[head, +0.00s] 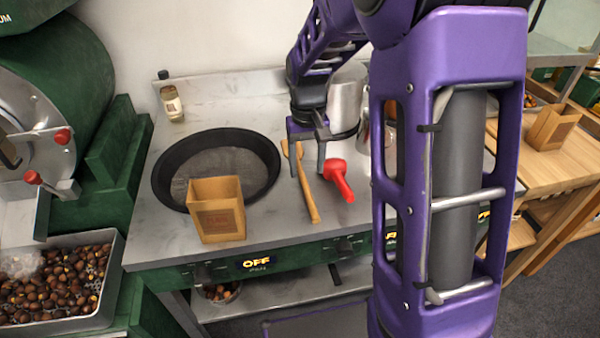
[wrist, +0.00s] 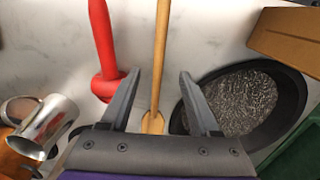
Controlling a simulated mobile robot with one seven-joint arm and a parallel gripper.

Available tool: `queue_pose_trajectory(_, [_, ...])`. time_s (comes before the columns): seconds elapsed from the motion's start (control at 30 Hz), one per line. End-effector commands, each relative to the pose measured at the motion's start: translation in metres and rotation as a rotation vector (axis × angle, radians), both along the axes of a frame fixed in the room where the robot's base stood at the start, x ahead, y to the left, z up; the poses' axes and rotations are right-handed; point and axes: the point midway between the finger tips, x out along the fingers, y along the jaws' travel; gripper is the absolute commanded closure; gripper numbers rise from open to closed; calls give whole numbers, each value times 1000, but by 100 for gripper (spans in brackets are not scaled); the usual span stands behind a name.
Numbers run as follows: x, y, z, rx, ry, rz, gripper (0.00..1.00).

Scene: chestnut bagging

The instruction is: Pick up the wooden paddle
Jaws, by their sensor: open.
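The wooden paddle (head: 307,190) lies on the grey metal counter, between the black pan and a red-handled tool. In the wrist view its thin handle (wrist: 160,55) runs down between my fingers to a rounded end (wrist: 152,123). My gripper (head: 305,160) is open and points down over the paddle, with one finger on each side of it in the picture. The fingertips also show in the wrist view (wrist: 160,75). I cannot tell how high they are above the counter. Part of the paddle is hidden behind my gripper in the head view.
The black pan (head: 160,180) is left of the paddle, with a paper bag (head: 217,210) in front. The red tool (head: 338,178) lies close on the right. Metal jugs (wrist: 50,125) stand nearby. A bottle (head: 171,102) stands at back left. A chestnut tray (head: 100,310) is at lower left.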

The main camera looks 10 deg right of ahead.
Motion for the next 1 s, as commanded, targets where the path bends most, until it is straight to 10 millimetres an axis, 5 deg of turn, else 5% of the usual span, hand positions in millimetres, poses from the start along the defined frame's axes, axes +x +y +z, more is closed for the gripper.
queue_pose_trajectory(0.53, [0,-2,-61,0,1,-1,38])
queue_pose_trajectory(0.83, [0,-2,-67,0,-2,-1,38])
queue_pose_trajectory(1.0, [0,-2,-67,0,-1,-1,64])
